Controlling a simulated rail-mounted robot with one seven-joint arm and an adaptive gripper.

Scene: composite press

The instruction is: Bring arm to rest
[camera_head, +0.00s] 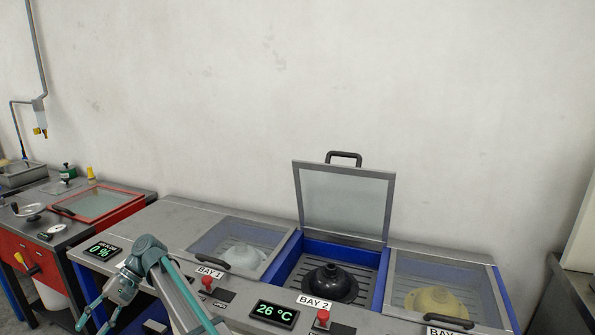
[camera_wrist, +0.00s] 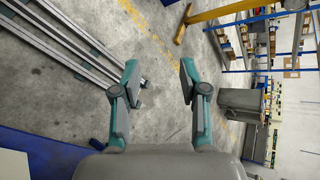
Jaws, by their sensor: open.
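My gripper (camera_head: 93,322) hangs at the lower left in the head view, in front of the bench edge below the 0 % display, its fingers pointing down and left. In the wrist view my gripper (camera_wrist: 159,76) is open, with its two fingers wide apart and nothing between them. Grey concrete floor shows beyond the fingers. My arm's teal and grey link crosses the front of the bench near the Bay 1 label.
Bay 2's lid (camera_head: 346,203) stands open over a black domed part (camera_head: 330,284). Bay 1's lid (camera_head: 238,240) and the right bay's lid (camera_head: 445,275) are shut over a white and a yellow part. A red-framed station (camera_head: 100,203) stands left. Metal rails (camera_wrist: 70,40) lie left in the wrist view.

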